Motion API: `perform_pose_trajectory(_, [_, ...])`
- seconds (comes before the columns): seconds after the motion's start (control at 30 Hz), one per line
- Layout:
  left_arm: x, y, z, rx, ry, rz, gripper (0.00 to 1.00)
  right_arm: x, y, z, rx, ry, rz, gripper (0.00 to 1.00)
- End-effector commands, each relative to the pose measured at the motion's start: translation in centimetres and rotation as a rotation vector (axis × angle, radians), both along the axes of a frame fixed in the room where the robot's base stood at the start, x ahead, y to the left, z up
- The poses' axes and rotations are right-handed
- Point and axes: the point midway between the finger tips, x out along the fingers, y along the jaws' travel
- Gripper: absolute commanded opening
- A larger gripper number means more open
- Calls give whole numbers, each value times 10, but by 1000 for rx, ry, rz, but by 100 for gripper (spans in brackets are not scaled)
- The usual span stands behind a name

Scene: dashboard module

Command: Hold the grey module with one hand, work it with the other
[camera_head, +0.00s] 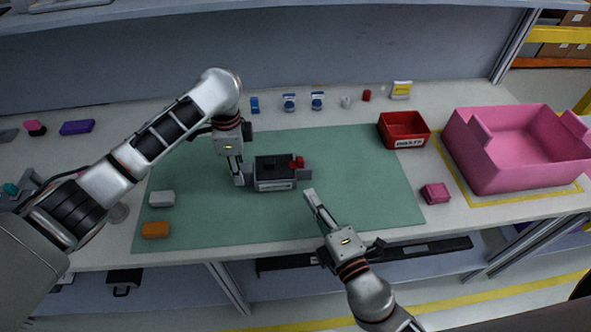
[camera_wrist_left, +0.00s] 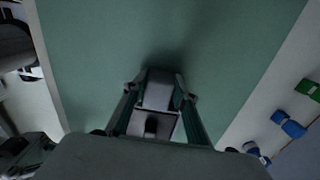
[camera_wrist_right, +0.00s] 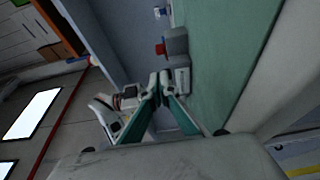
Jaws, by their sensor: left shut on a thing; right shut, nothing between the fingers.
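The grey module (camera_head: 274,184) sits on the green mat (camera_head: 360,190), with a dark top and a red part (camera_head: 297,162) at its right end. My left gripper (camera_head: 239,179) is at its left end, shut on it. In the left wrist view, my left fingers (camera_wrist_left: 160,96) close around a grey block-like part of the module (camera_wrist_left: 158,92), with a dark knob below it. My right gripper (camera_head: 311,198) is shut and empty, in front of the module's right end and apart from it. The right wrist view shows the module (camera_wrist_right: 176,45) beyond my right fingertips (camera_wrist_right: 160,82).
A red labelled bin (camera_head: 404,130) and a pink crate (camera_head: 487,175) stand to the right. A pink block (camera_head: 435,193) lies at the mat's right edge. A white block (camera_head: 161,199) and an orange block (camera_head: 155,230) lie left. Several small items line the back. The mat's right half is mostly clear.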

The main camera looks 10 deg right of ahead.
Motion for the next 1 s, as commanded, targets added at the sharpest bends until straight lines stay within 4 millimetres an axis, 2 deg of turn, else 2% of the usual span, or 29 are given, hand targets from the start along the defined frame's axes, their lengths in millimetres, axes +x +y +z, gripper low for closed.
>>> perform_pose_trajectory(0.17, [0, 0, 0, 0, 0, 0, 0, 11, 3, 1, 2, 0, -2, 0])
perform_pose_trajectory(0.5, [0, 0, 0, -1, -1, 0, 0, 63, 20, 1, 2, -3, 2, 0])
perform_pose_trajectory(0.7, [0, 0, 0, 0, -1, 0, 0, 86, 28, 1, 1, -2, 1, 0])
perform_pose_trajectory(1.0, [0, 0, 0, 0, 0, 0, 0, 95, 31, 0, 2, 1, 1, 0])
